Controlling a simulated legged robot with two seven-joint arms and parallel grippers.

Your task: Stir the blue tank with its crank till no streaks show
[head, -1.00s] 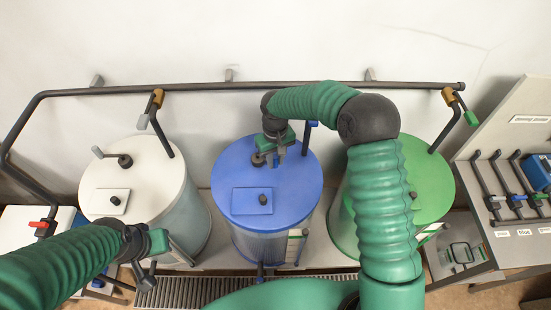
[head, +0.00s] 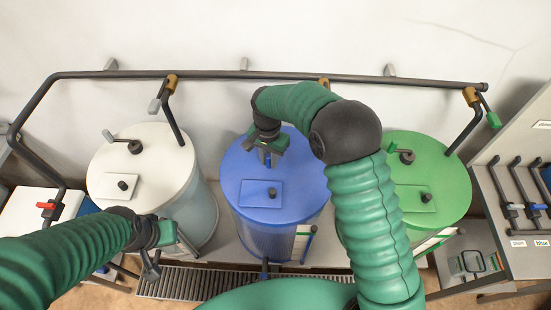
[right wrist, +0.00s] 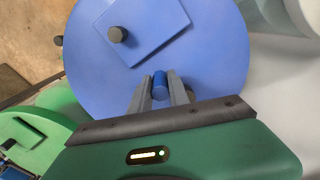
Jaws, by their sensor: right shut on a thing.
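The blue tank (head: 240,185) stands in the middle of the head view, and its round blue lid fills much of the right wrist view (right wrist: 215,50). My right gripper (head: 266,157) is over the back part of this lid. In the right wrist view its two fingers (right wrist: 160,90) are closed around the blue crank handle (right wrist: 160,85). The rest of the crank is hidden by the gripper. The tank's contents are not visible, so I cannot tell about streaks. My left gripper (head: 170,258) is open and empty, in front of the white tank.
A white tank (head: 155,150) with its own crank stands left and a green tank (head: 440,180) right, partly behind my right arm. A dark pipe (head: 215,75) runs behind all three. A floor grate (head: 200,283) lies in front. A rack with handles (head: 510,210) is at far right.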

